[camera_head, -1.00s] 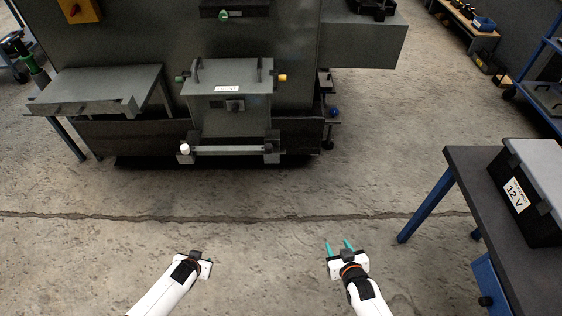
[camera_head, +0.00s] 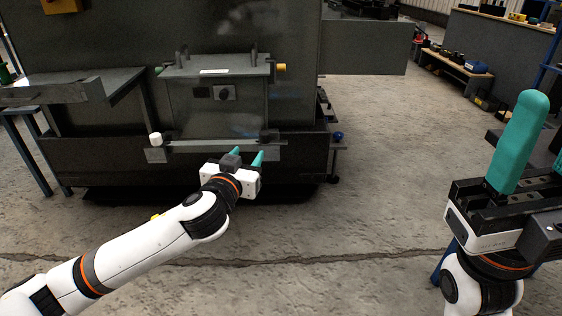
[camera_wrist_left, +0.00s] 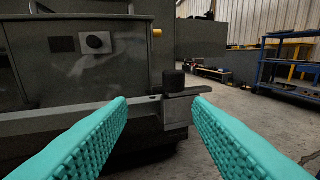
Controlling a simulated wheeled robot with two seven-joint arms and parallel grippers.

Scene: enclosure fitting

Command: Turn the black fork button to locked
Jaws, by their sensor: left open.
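A black knob (camera_head: 265,137) stands at the right end of the light bar (camera_head: 205,144) across the front of the grey enclosure unit; I take it to be the black fork button. The left wrist view shows it as a dark block (camera_wrist_left: 173,79) on a bracket, upright, ahead and between the teal fingers. A white knob (camera_head: 155,140) is at the bar's other end. My left gripper (camera_head: 247,157) is open and empty, just in front of the black knob and apart from it. My right gripper (camera_head: 543,128) is open and empty, raised at the right edge. Lock markings are not readable.
The grey enclosure box (camera_head: 215,100) has a dark round knob (camera_head: 223,94) on its front and a yellow knob (camera_head: 281,67) on its right side. A grey side table (camera_head: 75,88) stands at left. The floor in front is clear.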

